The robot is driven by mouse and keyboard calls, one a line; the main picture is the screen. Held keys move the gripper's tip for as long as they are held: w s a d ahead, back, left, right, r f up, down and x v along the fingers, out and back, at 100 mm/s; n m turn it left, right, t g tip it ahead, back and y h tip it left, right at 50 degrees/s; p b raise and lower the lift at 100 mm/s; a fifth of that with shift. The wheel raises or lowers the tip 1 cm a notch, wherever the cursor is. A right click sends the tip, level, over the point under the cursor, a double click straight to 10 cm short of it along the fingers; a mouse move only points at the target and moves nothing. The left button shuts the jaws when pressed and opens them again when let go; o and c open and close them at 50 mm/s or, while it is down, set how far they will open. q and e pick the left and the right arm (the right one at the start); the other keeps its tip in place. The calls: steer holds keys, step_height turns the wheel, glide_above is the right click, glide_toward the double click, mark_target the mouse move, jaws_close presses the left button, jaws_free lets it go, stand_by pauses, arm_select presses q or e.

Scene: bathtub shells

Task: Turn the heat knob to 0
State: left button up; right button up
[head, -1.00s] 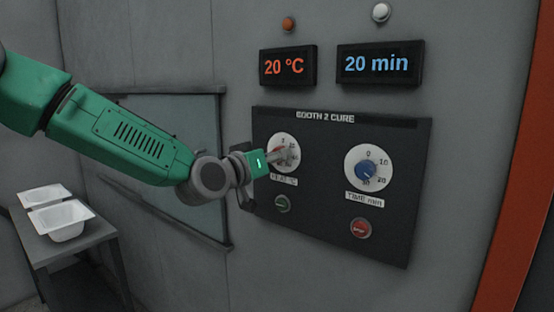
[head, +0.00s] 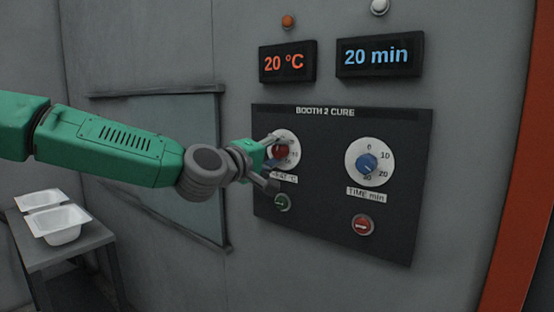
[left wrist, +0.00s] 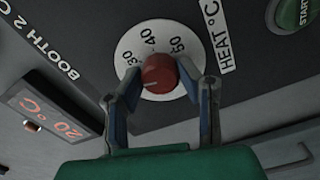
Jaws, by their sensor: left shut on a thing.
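The red heat knob (head: 281,153) sits on a round white dial at the left of the dark control panel (head: 330,240). In the left wrist view the knob (left wrist: 159,72) is close up, with 30, 40 and 50 readable on its dial (left wrist: 130,46). My left gripper (head: 275,152) is at the dial, its fingers on either side of the knob and shut on it. The left wrist view shows the gripper (left wrist: 158,76) there too. The heat display (head: 287,64) reads 20 °C. The knob's pointer direction is unclear. My right gripper is out of view.
The blue time knob (head: 367,163) is to the right, under a display (head: 379,57) reading 20 min. A green button (head: 282,202) lies below the heat dial and a red button (head: 361,225) below the time dial. White shells (head: 60,224) stand on a table at lower left.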

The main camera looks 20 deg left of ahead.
arm_select(q)
steer(key=shift+f+n+b, duration=0.3)
steer(key=shift+n, duration=0.45)
steer(key=shift+f+n+b, duration=0.25)
steer(key=shift+n+b, duration=0.05)
steer(key=shift+n, duration=0.45)
steer(key=o, duration=1.1)
steer(key=shift+s, duration=0.1)
steer(key=shift+o, duration=0.2)
steer(key=shift+a+r, duration=0.1)
steer(key=shift+r, duration=0.1)
steer(key=shift+s+a+r, duration=0.15)
steer(key=shift+s+a, duration=0.1)
steer(key=shift+s, duration=0.2)
steer(key=v, duration=1)
steer(key=shift+s+a, duration=0.2)
steer(key=shift+s, duration=0.15)
